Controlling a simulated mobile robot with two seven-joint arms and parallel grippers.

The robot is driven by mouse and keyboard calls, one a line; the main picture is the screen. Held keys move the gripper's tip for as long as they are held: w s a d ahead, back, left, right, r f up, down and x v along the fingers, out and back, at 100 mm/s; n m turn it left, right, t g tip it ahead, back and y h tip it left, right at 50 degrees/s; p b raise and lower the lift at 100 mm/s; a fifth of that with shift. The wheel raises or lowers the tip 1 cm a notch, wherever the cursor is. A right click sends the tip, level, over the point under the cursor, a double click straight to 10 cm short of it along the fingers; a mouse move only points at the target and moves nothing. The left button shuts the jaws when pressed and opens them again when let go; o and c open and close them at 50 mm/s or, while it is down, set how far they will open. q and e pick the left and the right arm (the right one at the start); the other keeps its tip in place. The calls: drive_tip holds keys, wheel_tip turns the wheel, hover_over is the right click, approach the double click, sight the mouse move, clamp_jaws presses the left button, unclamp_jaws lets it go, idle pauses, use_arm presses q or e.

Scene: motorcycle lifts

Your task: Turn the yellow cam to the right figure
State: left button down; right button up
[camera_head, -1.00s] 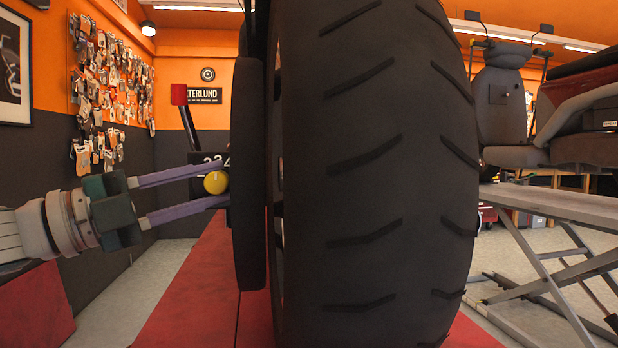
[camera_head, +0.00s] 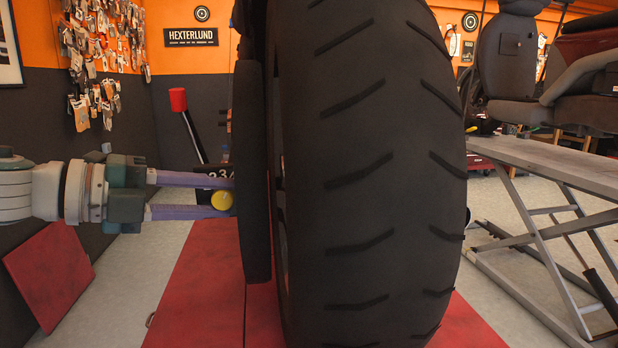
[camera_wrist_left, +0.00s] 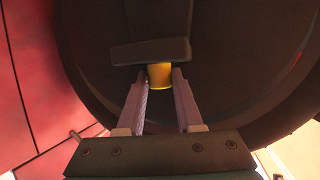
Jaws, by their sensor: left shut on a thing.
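The yellow cam (camera_head: 222,201) is a small rounded knob at the left side of the big black tyre (camera_head: 370,170). Behind it, a black plate (camera_head: 217,172) carries white figures; I can read 2, 3 and part of 4, the rest being hidden. My left gripper (camera_head: 226,196) comes in level from the left, its purple fingers shut on the cam. In the left wrist view the cam (camera_wrist_left: 160,76) sits between the two fingertips, below a dark block (camera_wrist_left: 150,50). Which figure the cam points to cannot be told. My right gripper is not in view.
A red lift platform (camera_head: 195,290) lies under the tyre. A dark upright panel (camera_head: 250,170) stands close right of the cam. A red-topped lever (camera_head: 178,100) rises behind. Another lift (camera_head: 560,170) stands at the right. The floor at the left is partly clear.

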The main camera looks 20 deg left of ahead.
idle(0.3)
use_arm(q)
drive_tip(key=c, duration=0.6)
unclamp_jaws()
drive_tip(key=shift+o, duration=0.2)
drive_tip(key=shift+s, duration=0.1)
drive_tip(key=shift+s+a, duration=0.25)
drive_tip(key=p+v, duration=0.1)
drive_tip(key=v, duration=0.8)
drive_tip(key=shift+r, duration=0.1)
